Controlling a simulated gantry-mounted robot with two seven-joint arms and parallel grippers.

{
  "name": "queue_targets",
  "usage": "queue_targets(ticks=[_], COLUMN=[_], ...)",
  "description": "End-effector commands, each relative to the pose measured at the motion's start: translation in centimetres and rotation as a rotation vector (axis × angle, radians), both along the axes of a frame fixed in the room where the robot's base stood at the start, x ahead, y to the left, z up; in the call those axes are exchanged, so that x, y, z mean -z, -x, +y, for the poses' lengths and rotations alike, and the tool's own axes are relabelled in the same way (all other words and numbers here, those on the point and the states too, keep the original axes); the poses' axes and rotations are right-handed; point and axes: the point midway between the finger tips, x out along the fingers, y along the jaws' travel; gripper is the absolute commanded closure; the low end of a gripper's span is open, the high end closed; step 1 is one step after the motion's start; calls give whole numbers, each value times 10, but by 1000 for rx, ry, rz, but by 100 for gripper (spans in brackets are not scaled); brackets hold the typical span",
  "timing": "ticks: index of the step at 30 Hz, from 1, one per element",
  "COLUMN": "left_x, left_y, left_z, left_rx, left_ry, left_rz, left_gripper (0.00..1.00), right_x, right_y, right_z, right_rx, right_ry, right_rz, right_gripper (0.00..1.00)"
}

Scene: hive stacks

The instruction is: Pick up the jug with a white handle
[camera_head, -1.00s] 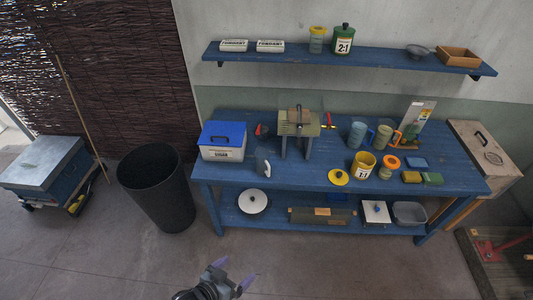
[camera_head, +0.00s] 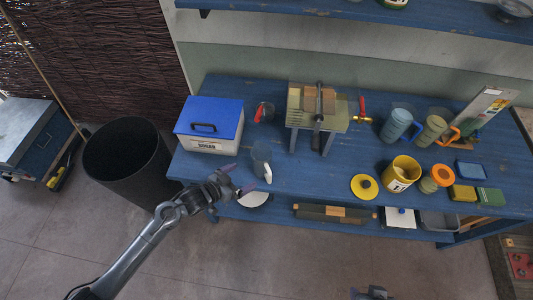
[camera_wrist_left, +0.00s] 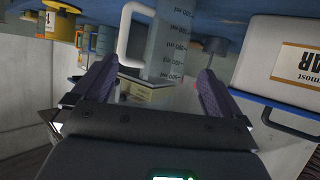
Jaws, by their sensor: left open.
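The jug with a white handle (camera_head: 261,158) stands on the blue bench near its front edge, a clear grey jug. Its white handle faces the front in the head view. In the left wrist view the jug (camera_wrist_left: 168,45) shows scale markings, with the white handle (camera_wrist_left: 130,38) on its left. My left gripper (camera_head: 240,179) is open, in front and to the left of the jug, its fingers pointing towards it. In the left wrist view the jug appears between and beyond the fingertips (camera_wrist_left: 158,66), with the gripper empty. My right gripper (camera_head: 373,293) is barely in view at the bottom edge.
A sugar box with a blue lid (camera_head: 210,115) stands left of the jug. A wooden-topped stand (camera_head: 318,105) is behind it to the right. A blue-handled jug (camera_head: 397,122) and an orange-handled jug (camera_head: 431,128) stand further right.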

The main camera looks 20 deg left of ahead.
Motion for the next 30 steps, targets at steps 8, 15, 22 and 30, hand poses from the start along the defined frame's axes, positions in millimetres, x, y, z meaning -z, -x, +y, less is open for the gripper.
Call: queue_targets(ticks=[8, 15, 22, 30], left_x=[2, 9, 18, 26], left_y=[-25, -52, -70, -86], left_z=[7, -5, -14, -22], left_rx=[3, 2, 2, 1], left_ry=[-19, -17, -18, -18], left_rz=[-53, -62, -60, -61], left_gripper=[0, 0, 0, 0], right_x=[32, 35, 36, 39], right_y=[6, 4, 2, 2], right_z=[0, 0, 0, 0], right_rx=[0, -1, -1, -1], right_ry=[1, 1, 1, 1], right_rz=[16, 10, 6, 6], right_gripper=[57, 57, 57, 57])
